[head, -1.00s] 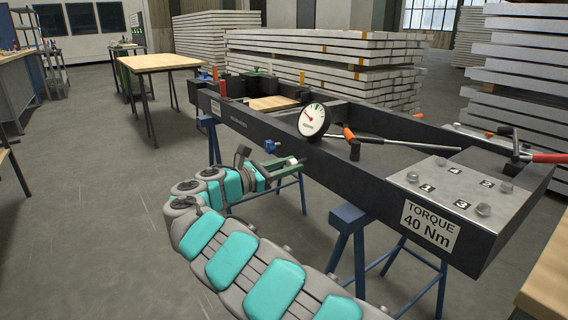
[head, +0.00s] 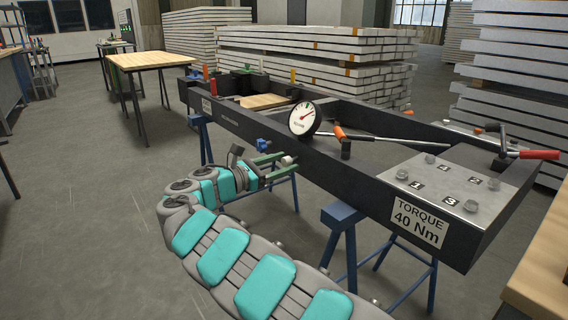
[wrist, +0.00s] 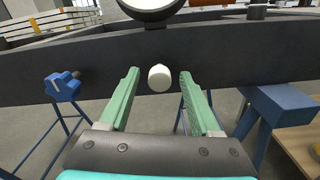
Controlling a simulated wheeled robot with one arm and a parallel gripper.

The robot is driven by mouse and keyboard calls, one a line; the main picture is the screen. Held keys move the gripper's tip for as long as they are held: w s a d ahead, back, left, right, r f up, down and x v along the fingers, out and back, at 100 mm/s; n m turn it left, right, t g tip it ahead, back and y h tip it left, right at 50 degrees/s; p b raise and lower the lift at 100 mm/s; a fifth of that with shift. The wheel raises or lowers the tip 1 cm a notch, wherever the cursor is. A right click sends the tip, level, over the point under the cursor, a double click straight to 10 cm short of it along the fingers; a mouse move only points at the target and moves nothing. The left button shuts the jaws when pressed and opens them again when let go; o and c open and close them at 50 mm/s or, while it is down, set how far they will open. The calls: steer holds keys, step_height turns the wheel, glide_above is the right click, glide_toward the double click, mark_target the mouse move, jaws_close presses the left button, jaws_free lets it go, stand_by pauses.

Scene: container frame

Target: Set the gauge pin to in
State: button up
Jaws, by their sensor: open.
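The gauge pin appears as a short white round-ended knob (wrist: 160,79) on the side of the dark frame beam, below the gauge. It also shows in the head view (head: 287,160). My gripper (wrist: 158,76) is open, with one green finger on each side of the knob and a visible gap to both. In the head view my gripper (head: 276,166) is at the beam's near side. How far the knob stands out from the beam is hard to tell. The round white gauge (head: 304,118) sits on the beam, its red needle pointing to the upper right.
A blue fitting (wrist: 63,86) sits on the beam left of my gripper. Blue trestle legs (head: 345,245) stand below and to the right. A lever with an orange part (head: 340,133) and a bolted torque plate (head: 440,184) lie to the right.

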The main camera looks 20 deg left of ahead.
steer(key=v, duration=0.7)
steer(key=shift+s+a, duration=0.1)
steer(key=shift+a, duration=0.05)
